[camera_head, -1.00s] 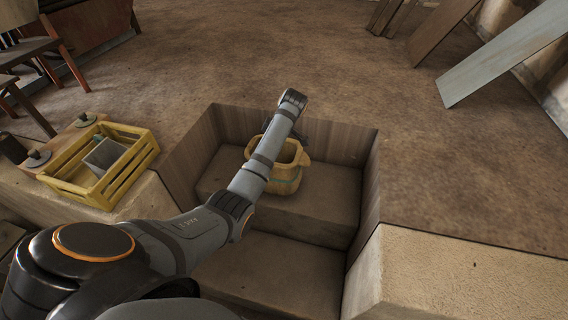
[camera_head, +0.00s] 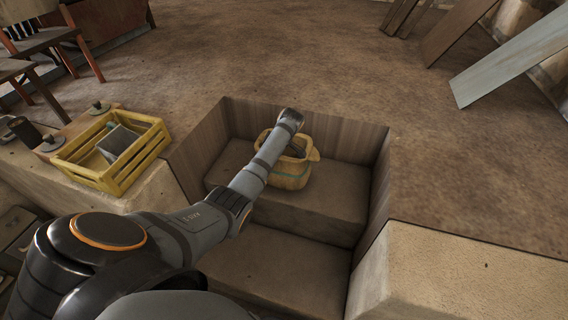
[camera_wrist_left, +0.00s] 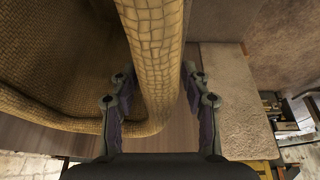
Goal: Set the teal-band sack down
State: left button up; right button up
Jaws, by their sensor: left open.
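The teal-band sack (camera_head: 287,181) is a tan woven sack with an open top and a teal stripe. It stands upright on the upper step of the wood-lined pit. My left gripper (camera_wrist_left: 160,92) is open, with its two fingers on either side of the sack's thick rim (camera_wrist_left: 155,35) in the left wrist view. In the head view my forearm covers the sack's left part, and the fingers are mostly hidden at its mouth. My right gripper is not in view.
The upper step (camera_head: 340,195) has bare room right of the sack, with a lower step (camera_head: 285,270) in front. A yellow crate (camera_head: 135,180) holding a grey block stands on the ledge at left. A pale block (camera_head: 450,270) stands at right. Planks lean at the far right.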

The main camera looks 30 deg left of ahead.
pick_arm(q)
jog(key=shift+f, duration=0.2)
dwell(0.6)
grip_shut()
